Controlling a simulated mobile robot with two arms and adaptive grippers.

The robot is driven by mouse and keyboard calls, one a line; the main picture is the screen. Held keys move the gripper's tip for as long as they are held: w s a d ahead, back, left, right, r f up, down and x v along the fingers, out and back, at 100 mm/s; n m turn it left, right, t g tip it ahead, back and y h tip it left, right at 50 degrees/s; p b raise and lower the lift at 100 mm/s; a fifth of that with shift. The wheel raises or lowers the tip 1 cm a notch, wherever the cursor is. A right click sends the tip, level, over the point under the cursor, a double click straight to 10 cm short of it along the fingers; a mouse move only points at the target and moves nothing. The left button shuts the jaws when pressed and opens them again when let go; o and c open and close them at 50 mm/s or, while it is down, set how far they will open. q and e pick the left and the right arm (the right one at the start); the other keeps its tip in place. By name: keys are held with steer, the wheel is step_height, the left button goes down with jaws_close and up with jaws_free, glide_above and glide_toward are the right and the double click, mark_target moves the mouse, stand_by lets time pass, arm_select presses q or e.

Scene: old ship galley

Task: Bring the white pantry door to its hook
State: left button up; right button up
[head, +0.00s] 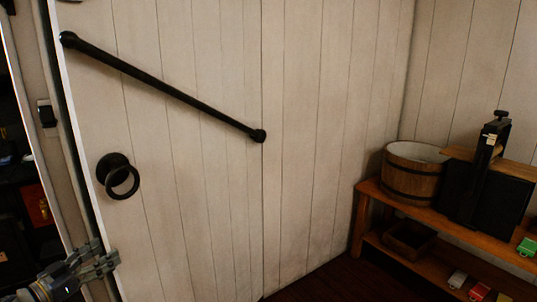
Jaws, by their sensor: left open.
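The white pantry door (190,180) of upright planks fills the left and middle of the head view. A black bar (160,85) runs slantwise across its upper part, and a black ring handle (119,177) sits near its left edge. A seam at the bar's lower end seems to be the door's right edge. My left gripper (106,259) is open at the lower left, beside the door's left edge and below the ring; I cannot tell whether it touches. I cannot make out a hook for certain. My right gripper is not in view.
A dark opening with shelves (15,170) lies left of a pale post bearing a small black fitting (47,114). At right, a wooden bench (365,188) carries a wooden bucket (412,180) and a black device (487,185). Dark floor (345,278) shows at the bottom.

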arm_select(q)
steer(key=p+v, duration=0.3)
steer(key=v, duration=0.5)
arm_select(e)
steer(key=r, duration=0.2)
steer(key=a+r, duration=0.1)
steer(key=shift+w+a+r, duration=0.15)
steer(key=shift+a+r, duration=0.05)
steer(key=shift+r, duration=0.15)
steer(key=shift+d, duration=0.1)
